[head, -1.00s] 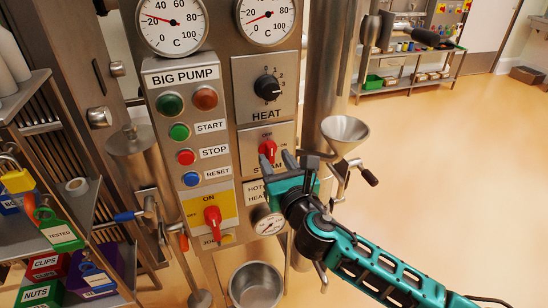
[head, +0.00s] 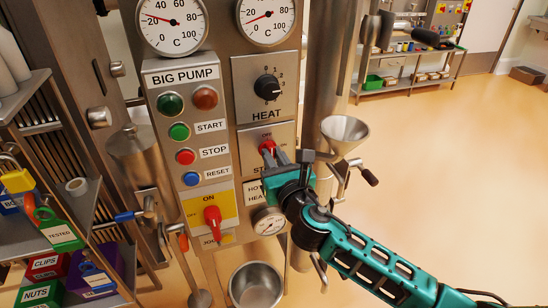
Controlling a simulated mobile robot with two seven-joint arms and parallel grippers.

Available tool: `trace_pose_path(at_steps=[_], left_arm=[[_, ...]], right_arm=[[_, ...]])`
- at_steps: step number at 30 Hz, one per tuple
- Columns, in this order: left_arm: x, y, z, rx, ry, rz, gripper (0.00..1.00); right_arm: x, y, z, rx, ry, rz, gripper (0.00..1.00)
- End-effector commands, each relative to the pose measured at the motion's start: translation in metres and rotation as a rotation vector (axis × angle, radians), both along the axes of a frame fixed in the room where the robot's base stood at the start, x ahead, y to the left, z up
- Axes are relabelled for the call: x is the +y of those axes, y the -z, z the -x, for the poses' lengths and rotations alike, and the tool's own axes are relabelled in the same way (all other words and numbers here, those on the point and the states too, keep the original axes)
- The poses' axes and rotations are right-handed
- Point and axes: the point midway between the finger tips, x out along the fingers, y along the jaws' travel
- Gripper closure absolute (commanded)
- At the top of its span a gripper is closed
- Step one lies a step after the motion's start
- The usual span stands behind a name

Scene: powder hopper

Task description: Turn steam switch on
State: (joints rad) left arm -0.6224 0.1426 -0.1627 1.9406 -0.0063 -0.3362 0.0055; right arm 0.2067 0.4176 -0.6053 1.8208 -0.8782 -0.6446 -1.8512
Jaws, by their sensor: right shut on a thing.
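The steam switch (head: 267,145) is a small red knob on a grey plate at the right of the panel, below the HEAT dial. Its label is mostly hidden behind my gripper. My right gripper (head: 272,153) comes in from the lower right, its grey fingers shut on the red knob. The lower part of the knob is hidden by the fingers, so its exact angle is hard to tell. My left gripper is not in view.
The panel also carries the black HEAT dial (head: 267,87), a red ON/OFF switch (head: 212,218) on yellow, and several buttons. A metal funnel (head: 345,131) stands close right of my gripper. A steel pot (head: 256,285) is below. The floor at right is clear.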

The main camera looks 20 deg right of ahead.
Motion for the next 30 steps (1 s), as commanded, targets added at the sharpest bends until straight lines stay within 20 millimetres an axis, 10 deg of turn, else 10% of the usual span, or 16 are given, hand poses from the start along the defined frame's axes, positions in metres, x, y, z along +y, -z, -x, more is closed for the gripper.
trace_pose_path(at_steps=[30], left_arm=[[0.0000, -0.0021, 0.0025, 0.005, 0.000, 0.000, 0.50]], right_arm=[[-0.0020, 0.0011, 0.0002, 0.019, 0.000, -0.540, 1.00]])
